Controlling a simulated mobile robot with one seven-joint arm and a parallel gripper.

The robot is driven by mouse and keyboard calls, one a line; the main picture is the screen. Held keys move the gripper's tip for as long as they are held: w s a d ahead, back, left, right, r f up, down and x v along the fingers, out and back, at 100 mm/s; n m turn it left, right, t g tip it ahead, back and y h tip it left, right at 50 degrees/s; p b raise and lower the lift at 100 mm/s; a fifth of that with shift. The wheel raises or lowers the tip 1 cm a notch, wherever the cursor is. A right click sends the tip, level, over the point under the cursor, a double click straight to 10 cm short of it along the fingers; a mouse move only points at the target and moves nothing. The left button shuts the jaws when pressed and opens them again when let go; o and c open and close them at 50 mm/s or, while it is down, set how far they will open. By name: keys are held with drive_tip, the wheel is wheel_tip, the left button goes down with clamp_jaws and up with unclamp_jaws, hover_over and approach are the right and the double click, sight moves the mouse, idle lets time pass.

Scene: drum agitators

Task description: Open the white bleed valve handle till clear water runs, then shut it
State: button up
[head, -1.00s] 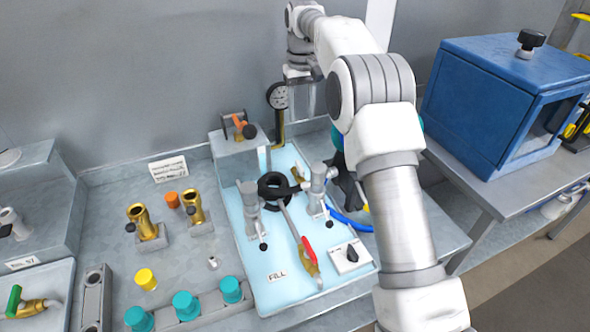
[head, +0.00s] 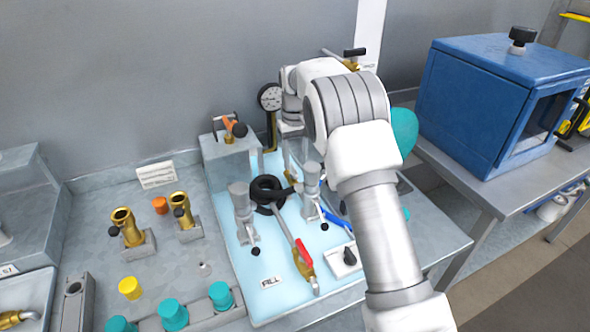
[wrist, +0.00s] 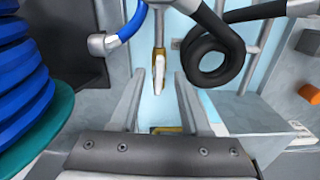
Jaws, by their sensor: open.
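The white valve handle (wrist: 159,72) hangs from a brass valve body (wrist: 158,51) in the wrist view, just beyond my fingertips and roughly centred between them. My gripper (wrist: 160,90) is open, with one finger on each side and nothing between them. I cannot tell how far the handle is from the fingers in depth. In the head view my arm covers most of my gripper, behind the black coiled hose (head: 266,189), and the white handle cannot be made out. No running water is discernible.
A blue ribbed coil (wrist: 22,85) stands close at left in the wrist view. A black hose loop (wrist: 215,60) hangs at right.

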sight(295, 171)
drive_tip(key=shift+f, duration=1.65)
clamp_jaws()
